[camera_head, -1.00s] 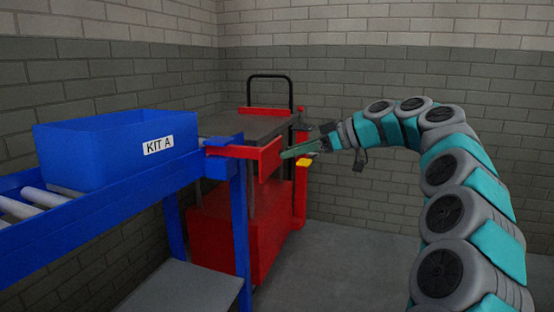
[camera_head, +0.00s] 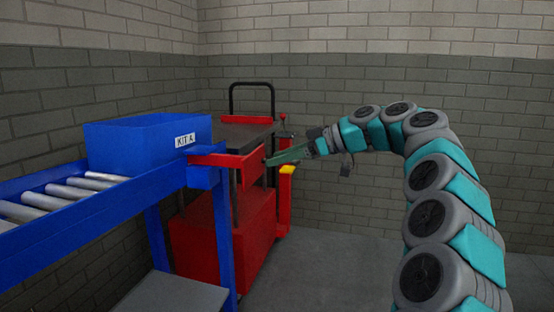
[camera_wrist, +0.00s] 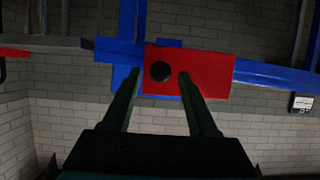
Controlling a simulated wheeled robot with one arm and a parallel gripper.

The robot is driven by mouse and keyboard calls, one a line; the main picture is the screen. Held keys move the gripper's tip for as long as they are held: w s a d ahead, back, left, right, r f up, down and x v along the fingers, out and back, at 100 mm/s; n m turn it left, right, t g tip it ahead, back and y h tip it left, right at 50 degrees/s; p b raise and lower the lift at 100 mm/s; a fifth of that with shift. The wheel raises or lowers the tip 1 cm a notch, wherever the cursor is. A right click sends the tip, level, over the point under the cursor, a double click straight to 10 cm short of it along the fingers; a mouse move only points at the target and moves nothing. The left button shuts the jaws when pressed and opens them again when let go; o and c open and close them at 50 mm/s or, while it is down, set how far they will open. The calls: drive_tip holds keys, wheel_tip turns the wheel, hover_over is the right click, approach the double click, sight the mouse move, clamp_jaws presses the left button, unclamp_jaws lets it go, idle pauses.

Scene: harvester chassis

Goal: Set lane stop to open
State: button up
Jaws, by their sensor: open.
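The lane stop is a red plate on a red arm (camera_head: 222,160) at the end of the blue roller lane. In the wrist view the red plate (camera_wrist: 210,72) faces me, with a round black knob or hole (camera_wrist: 161,71) on it. My gripper (camera_head: 270,160) reaches in from the right, its green fingers pointing at the plate. In the wrist view my gripper (camera_wrist: 160,75) is open, with one finger on each side of the black round part. I cannot tell whether the fingertips touch the plate.
A blue bin (camera_head: 140,148) labelled KIT A sits on the lane behind the stop, with bare rollers (camera_head: 75,192) left of it. A red cart (camera_head: 255,225) with a dark top and black handle stands beyond the lane end. The floor at right is clear.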

drive_tip(key=v, duration=0.6)
drive_tip(key=shift+d, duration=0.25)
drive_tip(key=shift+s+r, duration=0.1)
drive_tip(key=shift+r, duration=0.05)
drive_tip(key=s+a+f+m+g+h+p, duration=0.1)
drive_tip(key=s+a+f+m+h, duration=0.2)
drive_tip(key=s, duration=0.4)
drive_tip(key=s+a+f+g+p, duration=0.1)
drive_tip(key=s+a+f+g, duration=0.1)
drive_tip(key=s+a+f, duration=0.3)
drive_tip(key=s+a+f+m+g+h, duration=0.1)
drive_tip(key=s+a+m+h, duration=0.15)
drive_tip(key=s, duration=0.55)
drive_tip(key=s+d+f+m+h, duration=0.2)
drive_tip(key=s+d+f, duration=0.2)
drive_tip(key=s+f, duration=0.2)
drive_tip(key=s+d+f+m+g+h+p, duration=0.1)
drive_tip(key=s+d+f+m+h, duration=0.2)
drive_tip(key=s, duration=0.8)
drive_tip(key=s+d+f+m+g+h+p, duration=0.1)
drive_tip(key=s+d+f+m+h, duration=0.1)
drive_tip(key=s+d+f, duration=0.4)
wheel_tip(320, 180, down, 4)
drive_tip(key=s+m, duration=0.1)
drive_tip(key=s, duration=0.1)
drive_tip(key=shift+s+d+f, duration=0.15)
drive_tip(key=shift+s+d, duration=0.15)
drive_tip(key=shift+d, duration=0.1)
